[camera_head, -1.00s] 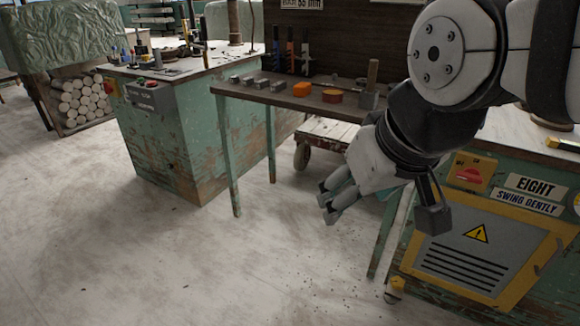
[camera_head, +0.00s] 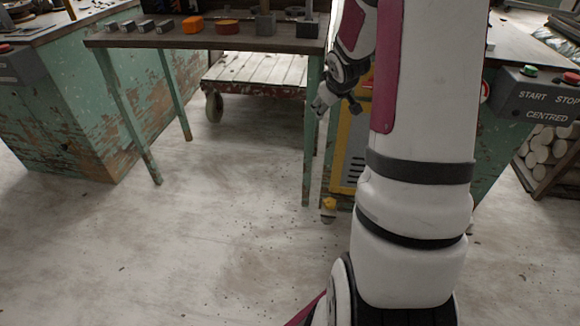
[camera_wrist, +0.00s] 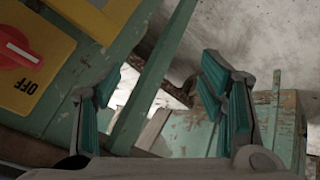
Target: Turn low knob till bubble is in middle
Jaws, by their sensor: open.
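A small yellow knob-like piece (camera_head: 328,208) sits low near the floor, at the foot of the machine, just left of my arm in the head view. I cannot make out its details. My gripper (camera_head: 322,104) is higher up, above this piece and beside the bench. In the wrist view my gripper (camera_wrist: 158,98) is open, with teal pads spread and nothing between them. A red switch knob (camera_wrist: 15,48) marked OFF shows on a yellow plate at the left of the wrist view. No bubble shows in either current view.
A green-legged bench (camera_head: 140,115) holds small blocks. A wooden trolley (camera_head: 255,70) stands behind it. A grey box (camera_head: 540,98) marked START, STOP and CENTRED is at right. My arm hides much of the machine. The floor (camera_head: 220,240) in front is clear.

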